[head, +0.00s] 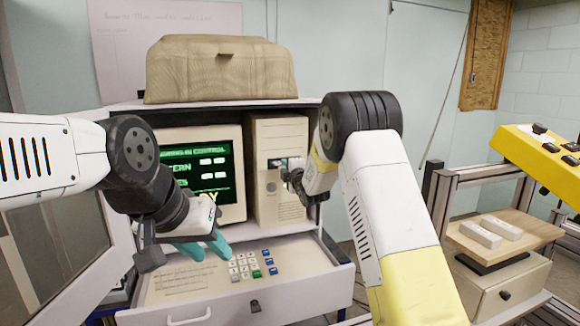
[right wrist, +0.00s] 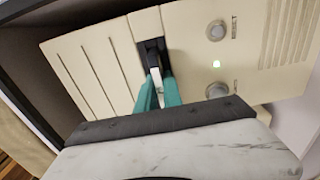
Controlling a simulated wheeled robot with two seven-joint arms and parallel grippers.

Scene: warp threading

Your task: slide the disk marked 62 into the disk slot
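The disk drive unit (head: 281,205) is the beige tower right of the green-lit screen. In the right wrist view, its front panel (right wrist: 92,75) carries a dark slot (right wrist: 150,45). My right gripper (right wrist: 158,86) is at the slot, its teal fingers close together on a thin dark disk with a white part (right wrist: 155,76). The disk's far end meets the slot; how deep it sits cannot be told, and no number is readable. In the head view my right wrist hides much of this. My left gripper (head: 207,245) hangs over the keypad drawer, its teal fingers apart and empty.
The drawer (head: 240,303) with a keypad (head: 252,262) is pulled out below the screen (head: 200,165). A canvas-covered case (head: 215,68) lies on the cabinet top. Two pale blocks (head: 488,230) lie on a wooden board at right, below a yellow control box (head: 540,150).

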